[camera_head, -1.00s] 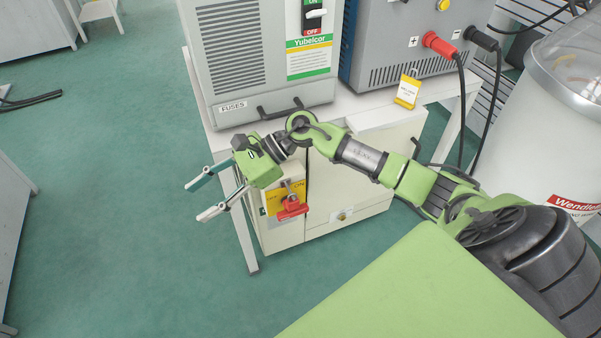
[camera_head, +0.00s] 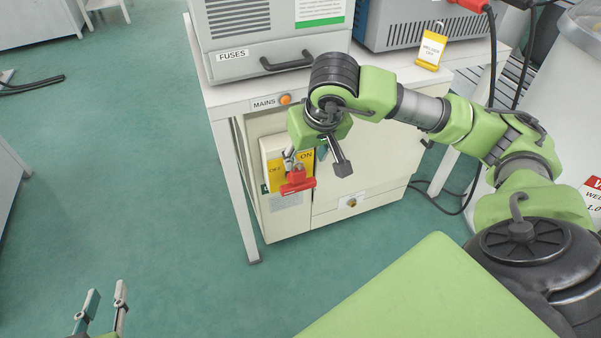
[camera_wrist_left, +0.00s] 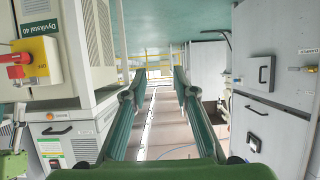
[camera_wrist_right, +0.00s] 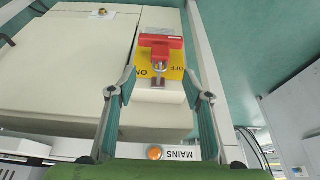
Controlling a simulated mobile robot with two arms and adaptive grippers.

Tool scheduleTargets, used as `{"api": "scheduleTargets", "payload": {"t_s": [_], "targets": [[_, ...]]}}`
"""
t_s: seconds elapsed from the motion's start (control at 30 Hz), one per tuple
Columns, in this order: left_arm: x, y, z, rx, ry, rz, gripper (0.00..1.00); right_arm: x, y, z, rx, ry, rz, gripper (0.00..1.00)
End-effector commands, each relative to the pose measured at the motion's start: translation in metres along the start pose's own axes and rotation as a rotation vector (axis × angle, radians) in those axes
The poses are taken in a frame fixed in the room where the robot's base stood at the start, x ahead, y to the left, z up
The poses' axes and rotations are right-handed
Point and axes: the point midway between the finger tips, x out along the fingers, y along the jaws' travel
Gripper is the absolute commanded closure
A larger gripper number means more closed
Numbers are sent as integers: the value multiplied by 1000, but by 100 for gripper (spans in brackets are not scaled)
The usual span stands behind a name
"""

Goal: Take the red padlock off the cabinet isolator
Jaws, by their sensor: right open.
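The red padlock (camera_head: 298,183) hangs by a steel shackle on the cabinet isolator (camera_head: 272,152), a pale box with a yellow ON/OFF plate on the cabinet front. My right gripper (camera_head: 317,160) is open at the isolator, partly covering it in the head view. In the right wrist view the padlock (camera_wrist_right: 160,42) and shackle lie just beyond and between the spread fingertips (camera_wrist_right: 160,82); neither finger visibly grips it. My left gripper (camera_head: 105,292) is open and empty at the bottom left of the head view, away from the cabinet. Its spread fingers (camera_wrist_left: 158,80) show in the left wrist view.
The isolator's cabinet (camera_head: 365,185) stands under a white bench with an orange MAINS lamp (camera_head: 285,99). A grey unit (camera_head: 262,67) marked FUSES and a yellow tag (camera_head: 431,50) are above. The green floor (camera_head: 130,180) at left is clear.

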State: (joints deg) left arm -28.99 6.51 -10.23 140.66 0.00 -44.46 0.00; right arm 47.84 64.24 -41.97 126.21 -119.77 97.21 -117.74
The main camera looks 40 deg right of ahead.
Motion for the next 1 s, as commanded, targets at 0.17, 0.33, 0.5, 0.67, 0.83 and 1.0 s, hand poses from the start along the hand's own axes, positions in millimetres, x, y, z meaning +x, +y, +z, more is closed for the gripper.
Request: {"api": "scheduleTargets", "payload": {"t_s": [0.17,0.33,0.5,0.67,0.83,1.0], "targets": [[3,4,-34,0,162,9,73,29,0,2,2,-3,-1,54],[-1,9,-68,-2,315,19,73,54,-1,2,2,-3,-1,54],[-10,13,-99,-5,466,28,73,77,-1,2,2,-3,-2,54],[-20,15,-120,-7,576,34,73,93,-1,1,3,-1,-3,54],[-28,17,-132,-9,639,37,73,101,-1,1,1,-2,-2,54],[-30,17,-136,-10,655,38,73,103,-1,1,1,-1,-2,54]]}}
